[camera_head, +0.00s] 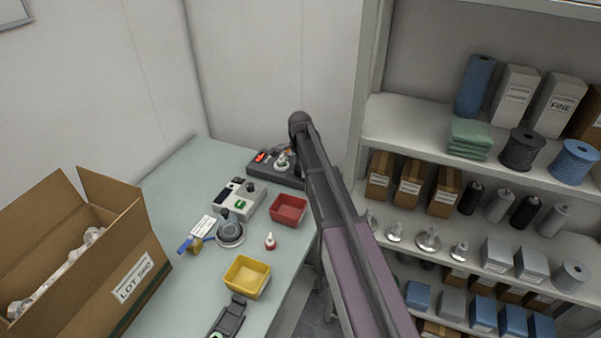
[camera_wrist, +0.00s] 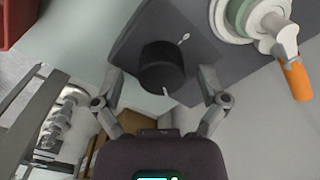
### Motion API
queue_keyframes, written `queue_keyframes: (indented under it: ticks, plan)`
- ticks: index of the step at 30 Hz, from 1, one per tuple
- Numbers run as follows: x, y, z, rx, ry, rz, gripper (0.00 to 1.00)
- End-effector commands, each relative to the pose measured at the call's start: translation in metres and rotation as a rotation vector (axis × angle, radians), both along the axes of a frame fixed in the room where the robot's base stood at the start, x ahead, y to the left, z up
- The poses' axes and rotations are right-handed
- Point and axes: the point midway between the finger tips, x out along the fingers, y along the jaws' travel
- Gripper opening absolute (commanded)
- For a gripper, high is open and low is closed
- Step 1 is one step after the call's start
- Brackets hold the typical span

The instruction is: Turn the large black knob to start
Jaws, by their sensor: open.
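The large black knob (camera_wrist: 160,68) sits on a dark grey panel (camera_wrist: 205,45) in the wrist view, with a small white mark on the panel beside it and a white line at its lower edge. My gripper (camera_wrist: 161,80) is open, with one finger on each side of the knob. Gaps show between the fingers and the knob, and its depth relative to the knob is hard to tell. In the head view a dark control box (camera_head: 262,168) with a red switch stands at the table's back edge. My arm hides its right part, and I cannot make out the knob there.
A red bin (camera_head: 288,209), grey switch box (camera_head: 237,199), yellow bin (camera_head: 247,277) and carton (camera_head: 85,262) stand on the table (camera_head: 185,170). Stocked shelves (camera_head: 425,145) stand right.

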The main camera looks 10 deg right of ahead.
Motion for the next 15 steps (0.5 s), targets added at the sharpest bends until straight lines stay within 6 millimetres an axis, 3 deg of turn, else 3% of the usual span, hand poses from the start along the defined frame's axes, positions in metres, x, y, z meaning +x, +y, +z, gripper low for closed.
queue_keyframes:
  ticks: [12,15]
  plan:
    - [0.0000,0.0000,-0.0023,0.000,0.000,0.000,0.93]
    - [0.0000,0.0001,-0.0024,0.000,0.000,0.000,0.66]
